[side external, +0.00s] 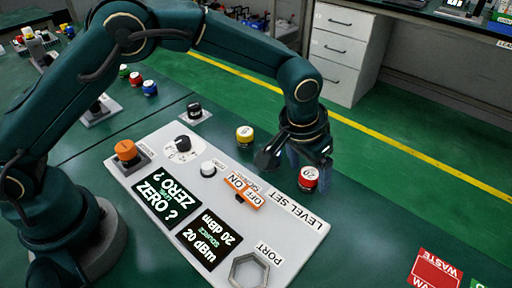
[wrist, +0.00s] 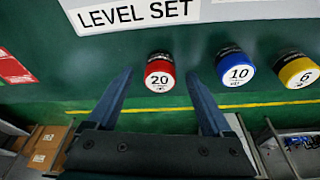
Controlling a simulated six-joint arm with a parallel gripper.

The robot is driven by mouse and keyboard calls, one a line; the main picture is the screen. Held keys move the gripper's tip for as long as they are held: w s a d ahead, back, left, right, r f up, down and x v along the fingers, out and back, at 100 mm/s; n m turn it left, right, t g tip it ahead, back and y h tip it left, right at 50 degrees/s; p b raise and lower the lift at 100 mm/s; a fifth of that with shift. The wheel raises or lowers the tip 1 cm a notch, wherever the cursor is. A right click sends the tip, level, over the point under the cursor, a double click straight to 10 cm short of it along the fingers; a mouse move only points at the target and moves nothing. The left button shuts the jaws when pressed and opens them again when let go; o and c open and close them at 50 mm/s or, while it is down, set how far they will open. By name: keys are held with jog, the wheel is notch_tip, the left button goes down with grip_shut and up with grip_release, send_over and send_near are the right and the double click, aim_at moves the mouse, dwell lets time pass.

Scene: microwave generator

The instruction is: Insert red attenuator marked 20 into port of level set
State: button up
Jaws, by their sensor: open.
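The red attenuator marked 20 (side external: 308,178) stands on the green table beside the panel's LEVEL SET edge. In the wrist view the red attenuator (wrist: 160,76) lies between the fingertip lines of my gripper (wrist: 159,88), roughly centred. My gripper (side external: 295,162) is open and empty, pointing down, close to the red attenuator. I cannot tell the exact gap between them. The hexagonal port (side external: 249,271) is at the near end of the white LEVEL SET panel (side external: 292,232), beside the PORT label, and looks empty.
A blue attenuator marked 10 (wrist: 236,67) and a yellow one marked 6 (wrist: 298,70) stand right of the red one in the wrist view. The panel carries an orange switch (side external: 244,188), knobs and displays. A red WASTE marker (side external: 436,270) lies at the right.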

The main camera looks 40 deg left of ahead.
jog(key=shift+w+f, duration=0.1)
jog(key=shift+f, duration=0.2)
grip_shut()
jog(key=shift+r, duration=0.15)
